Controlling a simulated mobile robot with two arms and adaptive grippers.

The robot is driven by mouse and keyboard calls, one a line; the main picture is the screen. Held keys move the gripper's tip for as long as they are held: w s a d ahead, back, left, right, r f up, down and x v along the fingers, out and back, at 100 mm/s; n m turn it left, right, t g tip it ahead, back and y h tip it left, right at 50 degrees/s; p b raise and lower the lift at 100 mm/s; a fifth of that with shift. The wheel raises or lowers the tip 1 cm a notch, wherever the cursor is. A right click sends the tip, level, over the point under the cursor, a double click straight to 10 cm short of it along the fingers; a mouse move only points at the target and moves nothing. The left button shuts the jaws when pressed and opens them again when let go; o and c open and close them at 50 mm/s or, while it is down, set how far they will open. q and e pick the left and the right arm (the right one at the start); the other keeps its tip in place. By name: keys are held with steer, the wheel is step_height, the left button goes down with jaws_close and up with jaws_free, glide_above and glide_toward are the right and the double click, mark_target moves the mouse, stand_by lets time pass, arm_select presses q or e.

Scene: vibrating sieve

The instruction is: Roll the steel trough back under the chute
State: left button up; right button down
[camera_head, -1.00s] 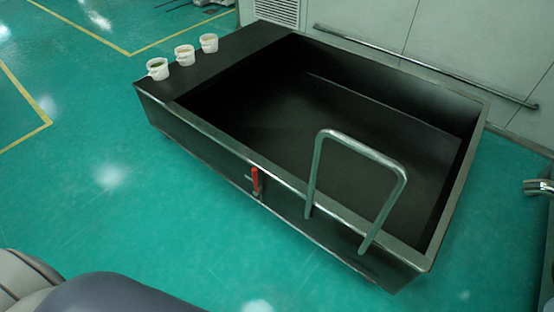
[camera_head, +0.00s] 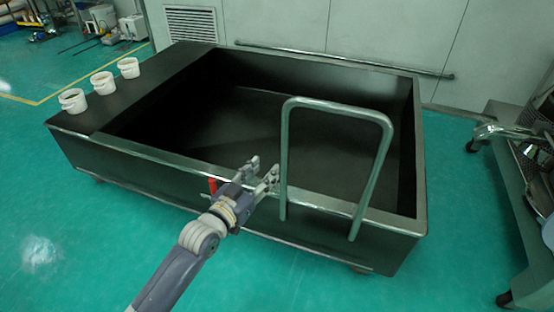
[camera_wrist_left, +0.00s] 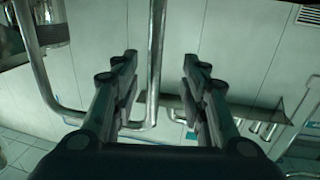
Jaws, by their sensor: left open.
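The steel trough (camera_head: 130,163) is a large, dark, open box with a bright rim, standing on casters on the green floor. Its inside looks empty. My left gripper (camera_head: 265,170) is open at the near rim, just left of the handle's left post. In the left wrist view, the handle post (camera_wrist_left: 156,60) appears between the open fingers (camera_wrist_left: 160,65); I cannot tell if they touch it. My right gripper is out of view.
Three white buckets (camera_head: 103,83) stand on the trough's left ledge. A wall with a horizontal rail (camera_head: 340,59) and a vent (camera_head: 190,23) is behind. A metal machine on casters (camera_head: 515,185) stands at the right. The floor in front is clear.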

mark_target(283, 148)
arm_select(q)
steer(key=shift+h, duration=0.3)
steer(key=x, duration=0.3)
steer(key=r+b+x, duration=0.1)
steer(key=x, duration=0.2)
steer(key=b+x, duration=0.1)
steer(key=x, duration=0.3)
steer(key=shift+s+d+r, duration=0.1)
steer(key=shift+d+r, duration=0.15)
steer(key=shift+r, duration=0.15)
steer(key=shift+w+d, duration=0.25)
steer(key=shift+w, duration=0.15)
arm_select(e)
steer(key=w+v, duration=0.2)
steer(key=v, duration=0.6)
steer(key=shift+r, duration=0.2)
arm_select(q)
jaws_close()
